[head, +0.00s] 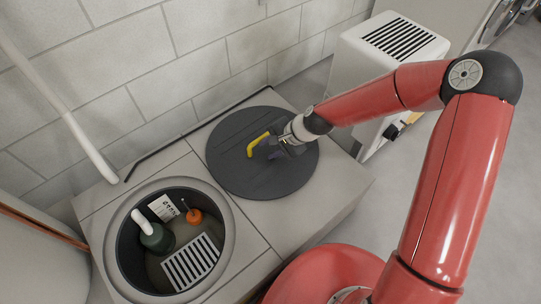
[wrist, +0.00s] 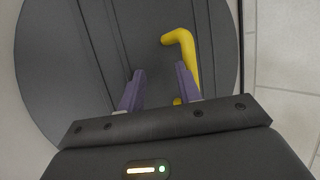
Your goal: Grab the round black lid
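The round black lid (head: 235,165) lies flat on the light grey block, right of an open round pit. A yellow bent handle (head: 255,145) stands on the lid. My gripper (head: 274,150) is over the lid, close beside the handle. In the wrist view, the lid (wrist: 60,60) fills much of the picture. My gripper's two purple fingers (wrist: 160,75) are apart with nothing clearly held between them. The yellow handle (wrist: 188,50) runs behind the right finger, which hides part of it. A small yellow bit shows at that finger's inner edge. I cannot tell whether they touch.
The open pit (head: 228,215) holds a green pump with a white pipe (head: 85,135), an orange float (head: 194,216) and a vented panel. A white vented appliance (head: 365,55) stands at the back right. A block wall is behind. Grey floor (head: 490,170) is clear at right.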

